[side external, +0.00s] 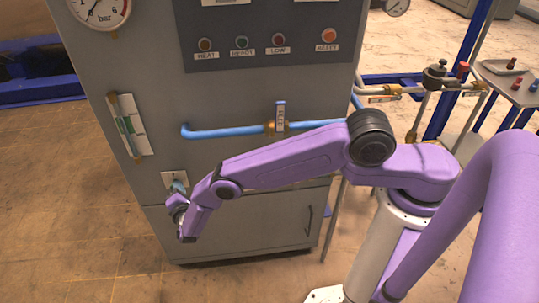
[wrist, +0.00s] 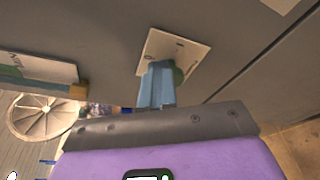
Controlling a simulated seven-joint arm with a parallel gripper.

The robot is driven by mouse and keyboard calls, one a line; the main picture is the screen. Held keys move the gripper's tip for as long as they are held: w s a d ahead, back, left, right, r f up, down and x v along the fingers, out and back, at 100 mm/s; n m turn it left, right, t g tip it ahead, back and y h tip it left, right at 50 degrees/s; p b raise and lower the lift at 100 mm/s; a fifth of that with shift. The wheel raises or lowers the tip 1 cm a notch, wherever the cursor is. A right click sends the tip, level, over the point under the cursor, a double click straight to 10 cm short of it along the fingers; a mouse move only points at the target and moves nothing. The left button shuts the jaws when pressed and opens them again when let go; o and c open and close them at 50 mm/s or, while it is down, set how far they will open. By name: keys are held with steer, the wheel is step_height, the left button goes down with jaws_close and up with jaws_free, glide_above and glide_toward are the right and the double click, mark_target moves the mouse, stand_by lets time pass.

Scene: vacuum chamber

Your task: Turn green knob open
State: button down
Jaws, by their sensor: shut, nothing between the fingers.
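The green knob (wrist: 179,75) sits on a pale square plate (wrist: 190,55) on the grey cabinet front. In the wrist view, only part of the knob shows, at the right of my fingers and partly behind them. My gripper (wrist: 158,66) has its blue fingers shut together with nothing between them. Its tips overlap the plate beside the knob; whether they touch it I cannot tell. In the side external view, my gripper (side external: 178,188) reaches the cabinet just below the visible top of the plate (side external: 174,177). The knob cannot be made out there.
A blue pipe with a valve (side external: 278,117) runs across the cabinet above my arm. A slim gauge (side external: 126,127) is mounted above and left of the plate. The lower cabinet door has a handle (side external: 309,220).

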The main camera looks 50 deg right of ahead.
steer(key=shift+w+d+f, duration=0.1)
steer(key=shift+w+d, duration=0.15)
steer(key=shift+d, duration=0.3)
steer(key=shift+s+d+f, duration=0.2)
steer(key=shift+s+f, duration=0.05)
steer(key=shift+f, duration=0.1)
steer(key=shift+s+d+f, duration=0.2)
steer(key=shift+s+f, duration=0.05)
steer(key=shift+f, duration=0.4)
steer(key=shift+s+d, duration=0.1)
steer(key=shift+d, duration=0.05)
steer(key=shift+s+d, duration=0.15)
steer(key=s+a, duration=0.4)
steer(key=a, duration=0.1)
steer(key=shift+r, duration=0.2)
stand_by(0.5)
steer(key=shift+s, duration=0.1)
